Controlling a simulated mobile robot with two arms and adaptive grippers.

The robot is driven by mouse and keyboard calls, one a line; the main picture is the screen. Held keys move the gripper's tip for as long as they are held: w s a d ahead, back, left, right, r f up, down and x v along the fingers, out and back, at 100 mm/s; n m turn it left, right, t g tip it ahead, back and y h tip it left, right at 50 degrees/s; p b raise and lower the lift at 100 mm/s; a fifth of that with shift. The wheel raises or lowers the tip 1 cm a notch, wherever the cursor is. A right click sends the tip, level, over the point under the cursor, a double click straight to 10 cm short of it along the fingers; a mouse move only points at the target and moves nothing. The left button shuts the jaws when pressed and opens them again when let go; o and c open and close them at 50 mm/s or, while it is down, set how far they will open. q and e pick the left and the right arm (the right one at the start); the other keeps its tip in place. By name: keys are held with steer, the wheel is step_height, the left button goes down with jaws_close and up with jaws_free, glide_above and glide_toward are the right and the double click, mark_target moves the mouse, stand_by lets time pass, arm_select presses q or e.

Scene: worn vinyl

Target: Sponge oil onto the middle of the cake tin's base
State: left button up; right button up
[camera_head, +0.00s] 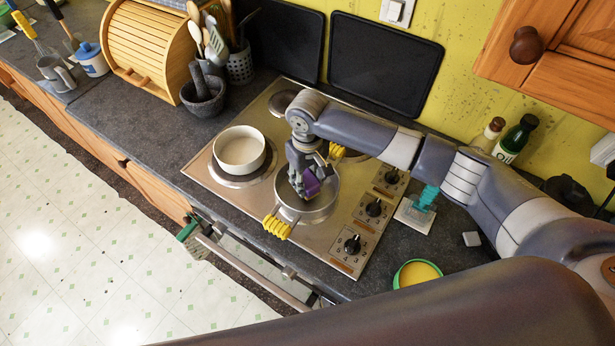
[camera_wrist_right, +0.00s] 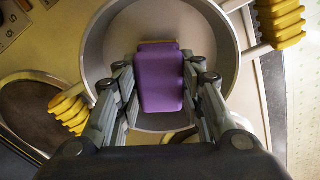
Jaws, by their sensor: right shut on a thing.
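A round grey metal tin (camera_head: 296,214) with yellow grips on two sides stands on the hob. My right gripper (camera_head: 307,186) reaches down into the tin's opening from above. It is shut on a purple sponge (camera_head: 312,184). In the right wrist view the sponge (camera_wrist_right: 160,82) sits between the two fingers, over the middle of the tin (camera_wrist_right: 118,45). I cannot tell whether the sponge touches the base. A green-rimmed bowl (camera_head: 401,272) with yellow-orange contents, which look like oil, stands on the counter right of the hob. My left gripper is not in view.
A white pot (camera_head: 240,150) stands on the hob left of the tin. Hob knobs (camera_head: 374,208) line the right side. A teal-handled tool (camera_head: 426,198) lies on a white tile near my arm. A mortar (camera_head: 203,98) and bottles (camera_head: 515,140) stand farther back.

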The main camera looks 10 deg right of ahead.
steer(key=shift+p, duration=0.35)
steer(key=shift+s+d, duration=0.35)
steer(key=shift+d, duration=0.4)
steer(key=shift+s+d, duration=0.4)
steer(key=shift+d, duration=0.3)
steer(key=shift+s+d, duration=0.35)
steer(key=shift+d, duration=0.4)
steer(key=shift+f+b, duration=0.35)
steer(key=shift+f, duration=0.65)
steer(key=shift+w+a+b, duration=0.35)
steer(key=shift+w+a, duration=1.3)
steer(key=shift+a, duration=0.05)
